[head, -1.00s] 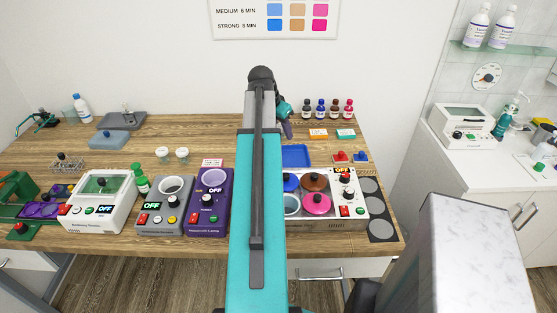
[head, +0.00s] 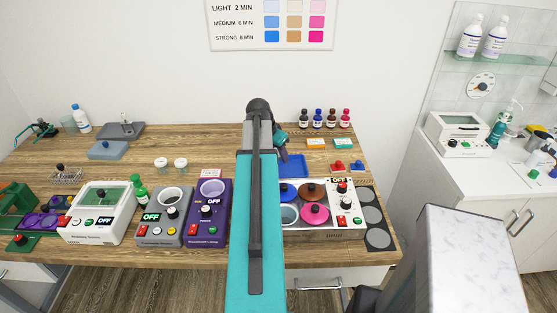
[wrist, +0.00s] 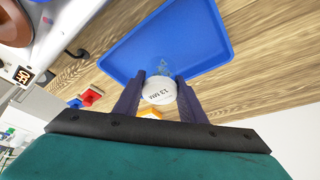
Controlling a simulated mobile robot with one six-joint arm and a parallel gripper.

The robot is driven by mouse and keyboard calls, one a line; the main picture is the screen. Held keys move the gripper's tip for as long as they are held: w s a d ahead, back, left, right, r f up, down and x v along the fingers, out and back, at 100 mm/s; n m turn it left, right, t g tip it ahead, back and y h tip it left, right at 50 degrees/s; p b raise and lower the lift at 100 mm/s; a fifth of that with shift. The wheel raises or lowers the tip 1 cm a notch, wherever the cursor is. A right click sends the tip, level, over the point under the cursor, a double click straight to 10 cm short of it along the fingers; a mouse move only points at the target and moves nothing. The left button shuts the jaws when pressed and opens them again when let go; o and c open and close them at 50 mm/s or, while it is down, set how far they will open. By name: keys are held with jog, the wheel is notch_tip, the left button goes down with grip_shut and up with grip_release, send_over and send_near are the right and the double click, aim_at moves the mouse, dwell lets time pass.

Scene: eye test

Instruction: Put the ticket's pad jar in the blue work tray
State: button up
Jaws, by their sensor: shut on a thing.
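My gripper (wrist: 160,95) is shut on a small clear jar with a white lid (wrist: 159,91) marked "13 MM". The wrist view shows the jar in front of the blue work tray (wrist: 135,50); I cannot tell whether it touches the tray floor. In the head view, the tray (head: 296,172) lies behind the dye-pot unit and my arm partly covers it. My gripper (head: 283,154) shows just beside my arm there, and the jar is not discernible. A pink ticket (head: 210,173) stands behind the purple lamp unit, its text too small to read.
Two white-lidded jars (head: 171,164) stand at the table's middle left. The dye-pot unit (head: 322,232) is in front of the tray.

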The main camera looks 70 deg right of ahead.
jog(key=shift+f, duration=0.2)
jog(key=shift+f+p, duration=0.6)
jog(key=shift+f, duration=1.1)
jog(key=shift+f, duration=0.15)
jog(key=o, duration=1.1)
jog(key=shift+c, duration=0.2)
jog(key=shift+r, duration=0.2)
jog(key=b+v, duration=0.3)
jog(key=v, duration=0.9)
